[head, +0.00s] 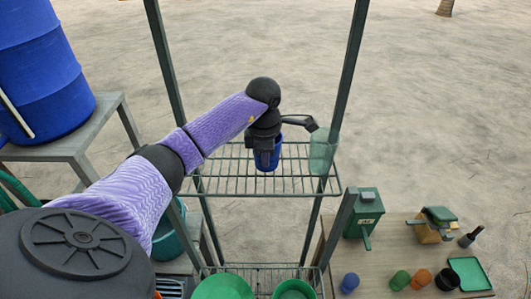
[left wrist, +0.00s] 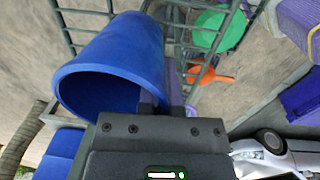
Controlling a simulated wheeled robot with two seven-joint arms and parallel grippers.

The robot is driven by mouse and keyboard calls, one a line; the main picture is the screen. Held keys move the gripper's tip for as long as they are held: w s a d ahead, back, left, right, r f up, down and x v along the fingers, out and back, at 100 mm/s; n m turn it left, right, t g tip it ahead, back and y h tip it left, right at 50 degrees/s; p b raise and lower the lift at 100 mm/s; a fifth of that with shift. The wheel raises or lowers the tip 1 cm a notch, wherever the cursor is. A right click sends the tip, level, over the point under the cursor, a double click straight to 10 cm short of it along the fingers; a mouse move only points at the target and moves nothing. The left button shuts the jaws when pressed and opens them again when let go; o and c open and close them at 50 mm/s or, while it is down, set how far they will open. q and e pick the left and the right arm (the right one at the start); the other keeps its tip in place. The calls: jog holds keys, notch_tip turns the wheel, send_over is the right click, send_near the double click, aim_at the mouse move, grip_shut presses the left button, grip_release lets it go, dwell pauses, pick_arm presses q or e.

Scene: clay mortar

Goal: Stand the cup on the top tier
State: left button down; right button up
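A blue cup (head: 266,160) is below my left gripper (head: 266,146), at the wire top tier (head: 215,183) of a green rack. The left wrist view shows the cup (left wrist: 112,58) large, its open rim toward the camera. My left gripper (left wrist: 162,108) is shut on the cup's wall near the rim, one finger inside and one outside. Whether the cup's base touches the wires is hidden. My right gripper is not in view.
Rack posts (head: 350,70) rise beside the tier. Green bowls (head: 222,287) sit on the lower tier. A table (head: 385,260) at right holds a green box (head: 364,212), small cups (head: 400,280) and a green tray (head: 470,274). A blue barrel (head: 45,65) stands at left.

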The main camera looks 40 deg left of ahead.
pick_arm(q)
jog(key=shift+f, duration=0.15)
jog(key=c, duration=0.8)
grip_release()
jog(key=r, duration=0.8)
jog(key=s+r, duration=0.1)
jog(key=r, duration=0.3)
jog(key=shift+d+r, duration=0.2)
